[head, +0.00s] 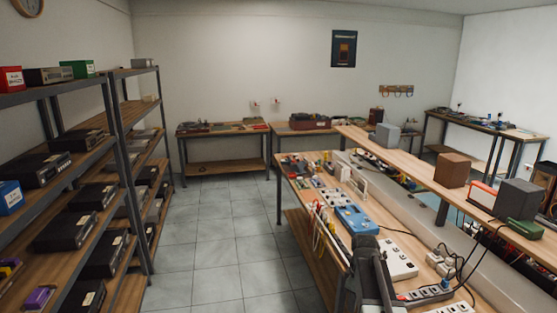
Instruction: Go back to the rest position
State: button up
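My gripper (366,262) shows at the bottom of the head view, right of centre, as dark grey parts of my folded arm. It is in front of the long workbench (296,188) and hides part of its top. I cannot make out the gap between the fingers, so whether it is open or shut is unclear. No held object can be seen.
Metal shelves (122,110) with boxes and black devices line the left. A tiled floor aisle (215,240) runs clear between shelves and workbench. The bench holds a blue device (356,219), a white socket box (397,258) and cables. More benches (224,134) stand at the back.

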jog(key=s+a+f+m+b, duration=0.1)
jog(key=s+a+f+m, duration=0.1)
jog(key=s+a+m, duration=0.7)
jog(key=s+a, duration=0.2)
jog(key=a, duration=0.3)
jog(key=shift+a+f+b, duration=0.25)
jog(key=shift+b, duration=0.05)
